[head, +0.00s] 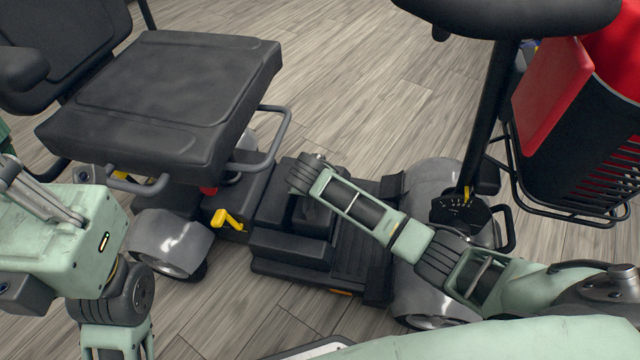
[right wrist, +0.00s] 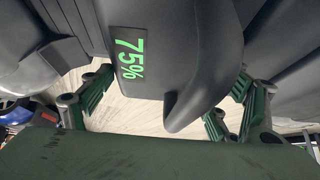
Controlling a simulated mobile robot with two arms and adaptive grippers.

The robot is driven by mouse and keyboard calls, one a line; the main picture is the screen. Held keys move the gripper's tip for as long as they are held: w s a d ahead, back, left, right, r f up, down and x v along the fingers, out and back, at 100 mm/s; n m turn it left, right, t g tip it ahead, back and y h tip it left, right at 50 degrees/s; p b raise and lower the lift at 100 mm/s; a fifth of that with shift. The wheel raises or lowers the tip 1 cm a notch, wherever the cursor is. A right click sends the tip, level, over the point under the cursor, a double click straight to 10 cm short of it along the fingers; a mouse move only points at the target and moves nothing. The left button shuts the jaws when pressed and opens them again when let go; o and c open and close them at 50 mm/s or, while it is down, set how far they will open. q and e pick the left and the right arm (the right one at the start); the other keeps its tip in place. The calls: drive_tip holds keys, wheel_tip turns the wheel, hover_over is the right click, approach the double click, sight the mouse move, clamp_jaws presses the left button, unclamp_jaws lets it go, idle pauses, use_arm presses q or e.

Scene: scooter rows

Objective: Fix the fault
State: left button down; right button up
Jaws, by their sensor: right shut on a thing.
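A mobility scooter stands across the head view, with a black seat (head: 165,90), grey wheel covers and a dark footboard (head: 360,250). A dark battery pack (head: 290,245) sits between seat and footboard. In the right wrist view the pack (right wrist: 150,35) shows a green "75%" and a looped handle (right wrist: 208,75). My right gripper (right wrist: 165,98) is shut on the battery pack, its green fingers on either side; my arm hides them in the head view. A yellow lever (head: 228,219) is beside the pack. My left gripper (head: 12,172) is at the left edge, its fingertips unclear.
The tiller (head: 487,120) rises right of the footboard. A black basket (head: 575,130) with a red panel (head: 552,85) hangs at the right. A seat rail (head: 270,150) runs near the pack. Open wood-look floor (head: 370,70) lies behind the scooter.

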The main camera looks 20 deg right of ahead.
drive_tip(key=shift+f, duration=0.15)
idle(0.7)
drive_tip(key=o, duration=2.1)
drive_tip(key=shift+s+f, duration=0.15)
drive_tip(key=shift+f, duration=0.1)
drive_tip(key=shift+s+a+r, duration=0.1)
drive_tip(key=shift+r, duration=0.25)
drive_tip(key=v, duration=1.1)
drive_tip(key=shift+r, duration=0.3)
drive_tip(key=shift+a, duration=0.1)
